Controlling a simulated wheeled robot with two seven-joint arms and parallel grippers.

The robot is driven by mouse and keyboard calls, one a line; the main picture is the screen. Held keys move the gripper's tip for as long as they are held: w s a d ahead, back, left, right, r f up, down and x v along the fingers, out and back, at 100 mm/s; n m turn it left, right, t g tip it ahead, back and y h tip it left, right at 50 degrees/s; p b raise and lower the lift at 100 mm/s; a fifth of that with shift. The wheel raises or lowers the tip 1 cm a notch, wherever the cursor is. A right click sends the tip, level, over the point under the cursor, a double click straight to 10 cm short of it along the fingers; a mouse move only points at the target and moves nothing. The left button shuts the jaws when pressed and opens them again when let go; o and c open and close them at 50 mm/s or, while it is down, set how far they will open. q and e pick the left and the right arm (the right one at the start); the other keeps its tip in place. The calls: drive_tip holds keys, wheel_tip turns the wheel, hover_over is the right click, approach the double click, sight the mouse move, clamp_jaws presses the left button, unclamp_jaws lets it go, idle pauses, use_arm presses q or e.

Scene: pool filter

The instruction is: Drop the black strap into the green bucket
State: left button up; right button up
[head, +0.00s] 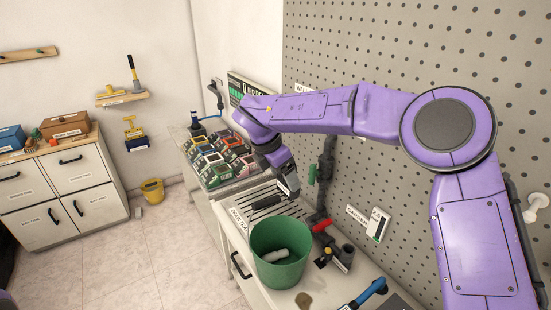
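My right gripper (291,187) points down just behind and above the bucket, close to the right end of the dark strip. Its fingers are small and partly merged with the dark background, so I cannot tell whether they hold anything. My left gripper is out of view.
A red-handled item (321,225), dark fittings (346,255) and a blue-handled tool (372,291) lie right of the bucket. A bin of colourful packets (217,160) stands behind. The perforated wall (400,60) bounds the right side. Floor at left is mostly clear.

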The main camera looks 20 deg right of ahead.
sight(285, 197)
drive_tip(key=shift+s+a+f+b, duration=0.25)
drive_tip(key=shift+s+f+b, duration=0.55)
drive_tip(key=shift+s+f, duration=0.1)
drive_tip(key=f+b, duration=0.1)
drive_tip(key=f, duration=0.1)
drive_tip(key=w+f, duration=0.1)
drive_tip(key=f, duration=0.1)
drive_tip(key=shift+w+f+b, duration=0.1)
drive_tip(key=shift+w+b, duration=0.1)
drive_tip(key=shift+b, duration=0.15)
drive_tip(key=shift+s+r, duration=0.25)
drive_tip(key=shift+s, duration=0.05)
drive_tip(key=o, duration=0.9)
drive_tip(key=shift+s, duration=0.1)
drive_tip(key=shift+o, duration=0.5)
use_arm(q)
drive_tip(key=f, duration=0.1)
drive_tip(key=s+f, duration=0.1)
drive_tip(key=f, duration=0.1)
use_arm(e)
drive_tip(key=shift+w, duration=0.2)
